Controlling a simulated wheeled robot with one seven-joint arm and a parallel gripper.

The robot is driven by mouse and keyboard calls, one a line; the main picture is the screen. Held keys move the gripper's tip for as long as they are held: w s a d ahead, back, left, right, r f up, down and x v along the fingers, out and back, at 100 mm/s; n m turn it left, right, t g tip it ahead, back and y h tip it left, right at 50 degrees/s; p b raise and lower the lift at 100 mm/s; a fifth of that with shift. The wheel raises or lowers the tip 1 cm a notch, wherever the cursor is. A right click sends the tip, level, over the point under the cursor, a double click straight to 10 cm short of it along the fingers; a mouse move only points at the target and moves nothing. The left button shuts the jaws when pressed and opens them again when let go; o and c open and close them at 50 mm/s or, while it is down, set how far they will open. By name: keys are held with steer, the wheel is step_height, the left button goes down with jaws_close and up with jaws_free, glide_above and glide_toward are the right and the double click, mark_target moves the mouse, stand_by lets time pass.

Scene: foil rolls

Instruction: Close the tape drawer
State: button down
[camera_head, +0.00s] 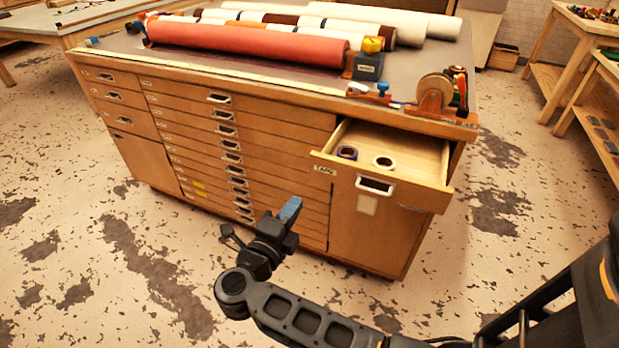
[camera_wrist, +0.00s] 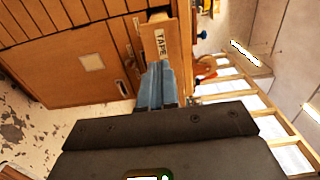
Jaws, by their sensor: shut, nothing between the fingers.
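The tape drawer (camera_head: 384,186) is pulled out at the upper right of the wooden cabinet (camera_head: 235,150) in the head view. Its front carries a "TAPE" label and a metal handle (camera_head: 375,185). My gripper (camera_head: 290,208) is in front of the cabinet, left of the drawer front, shut and empty with blue fingers. In the wrist view the gripper fingers (camera_wrist: 158,84) appear just beside the drawer's "TAPE" label (camera_wrist: 160,44); I cannot tell whether they touch it.
Other closed drawers fill the cabinet front. A wooden shelf bench (camera_head: 590,75) stands at right. The floor before the cabinet is free.

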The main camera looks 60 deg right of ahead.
mark_target(342, 139)
steer(key=d, duration=0.3)
steer(key=d+p, duration=0.1)
steer(key=d, duration=0.7)
steer(key=shift+w+d, duration=0.25)
steer(key=shift+w, duration=0.15)
steer(key=shift+d, duration=0.65)
steer(key=d+b, duration=0.1)
steer(key=d, duration=0.5)
steer(key=w+d+b, duration=0.1)
steer(key=d, duration=0.5)
steer(key=d+b, duration=0.1)
steer(key=d, duration=0.6)
steer(key=shift+w, duration=0.3)
steer(key=shift+d+r, duration=0.15)
steer(key=shift+d, duration=0.1)
steer(key=shift+d+r, duration=0.1)
steer(key=shift+r, duration=0.05)
